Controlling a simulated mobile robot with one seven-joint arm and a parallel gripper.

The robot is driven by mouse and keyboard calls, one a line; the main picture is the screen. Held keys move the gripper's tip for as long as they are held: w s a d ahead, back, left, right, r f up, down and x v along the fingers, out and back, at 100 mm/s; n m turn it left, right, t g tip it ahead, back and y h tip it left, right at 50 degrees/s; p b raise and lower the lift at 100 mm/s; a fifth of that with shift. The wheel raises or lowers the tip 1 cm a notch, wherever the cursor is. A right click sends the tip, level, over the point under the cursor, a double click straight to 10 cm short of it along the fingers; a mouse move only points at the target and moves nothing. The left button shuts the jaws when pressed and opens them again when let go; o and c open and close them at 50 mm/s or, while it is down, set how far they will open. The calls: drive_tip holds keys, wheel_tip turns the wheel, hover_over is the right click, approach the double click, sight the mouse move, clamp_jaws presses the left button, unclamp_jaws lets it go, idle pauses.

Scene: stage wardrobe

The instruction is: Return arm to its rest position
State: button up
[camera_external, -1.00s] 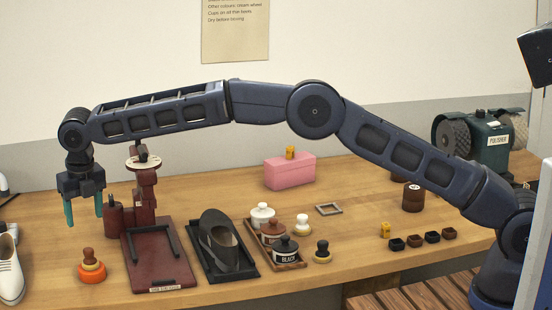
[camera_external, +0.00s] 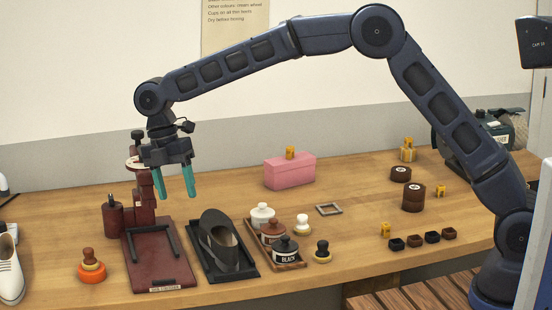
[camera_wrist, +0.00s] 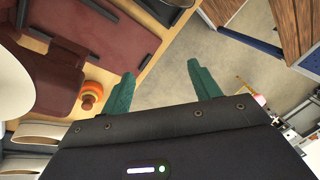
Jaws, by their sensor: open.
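My gripper (camera_external: 177,182) hangs from my raised arm, with its green fingers pointing down above the dark red stand (camera_external: 158,255) on the bench. Its fingers are apart and nothing is between them. In the wrist view my gripper (camera_wrist: 158,90) is also open and empty, with the floor (camera_wrist: 215,60) and the bench edge behind the fingers. My arm arches high over the bench from its base at the right.
A white shoe (camera_external: 9,272) is at far left. The polisher stands behind my arm.

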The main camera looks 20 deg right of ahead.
drive_tip(key=w+d+r+m, duration=0.2)
drive_tip(key=w+d+r, duration=0.15)
drive_tip(key=d, duration=0.35)
drive_tip(key=w+d+r+m+t+y, duration=0.1)
drive_tip(key=w+d+r+m, duration=0.1)
drive_tip(key=d+r, duration=0.3)
drive_tip(key=w+d+r+m, duration=0.2)
drive_tip(key=d+r+m, duration=0.1)
drive_tip(key=d, duration=0.5)
drive_tip(key=s+d+r+m+t, duration=0.1)
drive_tip(key=d+r+m, duration=0.15)
drive_tip(key=d, duration=0.65)
drive_tip(key=d+r+m+t+y, duration=0.15)
drive_tip(key=d+m, duration=0.25)
drive_tip(key=d, duration=0.6)
drive_tip(key=s+d+r+m, duration=0.1)
drive_tip(key=d+r+m, duration=0.2)
drive_tip(key=d, duration=0.6)
drive_tip(key=s+d+f+m+t, duration=0.2)
drive_tip(key=s+d+m, duration=0.4)
drive_tip(key=d, duration=0.5)
drive_tip(key=s+d+f+m+t, duration=0.1)
drive_tip(key=s+d+f+m, duration=0.2)
drive_tip(key=s+d, duration=0.8)
drive_tip(key=m+h, duration=0.1)
drive_tip(key=m, duration=0.1)
drive_tip(key=shift+s+d+f+m+t, duration=0.15)
drive_tip(key=shift+s+d+m+t, duration=0.05)
drive_tip(key=shift+s+m+t, duration=0.15)
